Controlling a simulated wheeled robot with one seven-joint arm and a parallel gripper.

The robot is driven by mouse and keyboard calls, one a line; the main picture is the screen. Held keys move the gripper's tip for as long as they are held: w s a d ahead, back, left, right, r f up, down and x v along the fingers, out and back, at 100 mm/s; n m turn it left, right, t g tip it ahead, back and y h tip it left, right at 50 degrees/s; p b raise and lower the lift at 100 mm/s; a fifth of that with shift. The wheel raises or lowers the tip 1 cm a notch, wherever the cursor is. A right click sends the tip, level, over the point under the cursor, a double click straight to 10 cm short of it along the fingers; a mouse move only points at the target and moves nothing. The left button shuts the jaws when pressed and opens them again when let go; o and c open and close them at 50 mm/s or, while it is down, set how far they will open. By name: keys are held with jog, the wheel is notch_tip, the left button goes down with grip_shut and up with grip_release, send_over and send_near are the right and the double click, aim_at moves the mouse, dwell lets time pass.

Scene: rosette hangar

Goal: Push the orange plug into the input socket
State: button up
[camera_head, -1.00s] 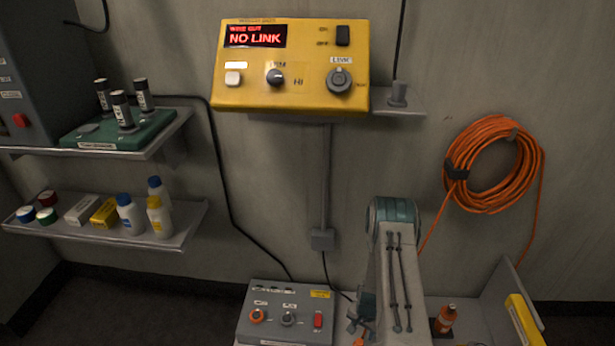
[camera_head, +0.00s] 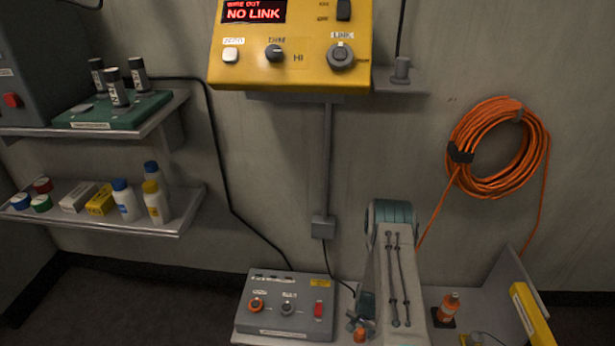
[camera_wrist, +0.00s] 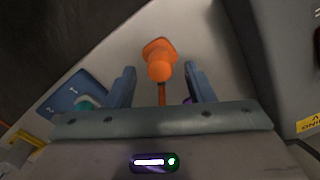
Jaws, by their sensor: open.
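A grey box (camera_head: 282,329) sits on the low bench. Its top has an orange-ringed socket (camera_head: 256,304), a grey round fitting (camera_head: 288,307) and a red switch (camera_head: 319,310); the labels are too small to read. The orange plug (camera_head: 360,334) is just right of this box, under my gripper (camera_head: 357,318). In the wrist view, the orange plug (camera_wrist: 159,66) shows between the two spread fingers of my gripper (camera_wrist: 162,77), with a gap on each side. An orange cord runs from the plug toward the palm. My gripper is open.
A yellow panel (camera_head: 230,72) reading NO LINK hangs on the wall above. An orange cable coil (camera_head: 497,184) hangs at right. An orange bottle (camera_head: 447,308) and a yellow item (camera_head: 531,315) stand right of my arm. Shelves with bottles (camera_head: 124,203) are at left.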

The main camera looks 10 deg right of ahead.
aim_at(361, 331)
jog(key=shift+f+b, duration=0.95)
jog(key=shift+f, duration=0.6)
jog(key=shift+b, duration=0.3)
grip_shut()
jog(key=shift+r, duration=0.1)
jog(key=shift+r, duration=0.1)
jog(key=shift+r+p, duration=1.95)
jog(key=shift+r, duration=0.9)
jog(key=shift+w, duration=0.1)
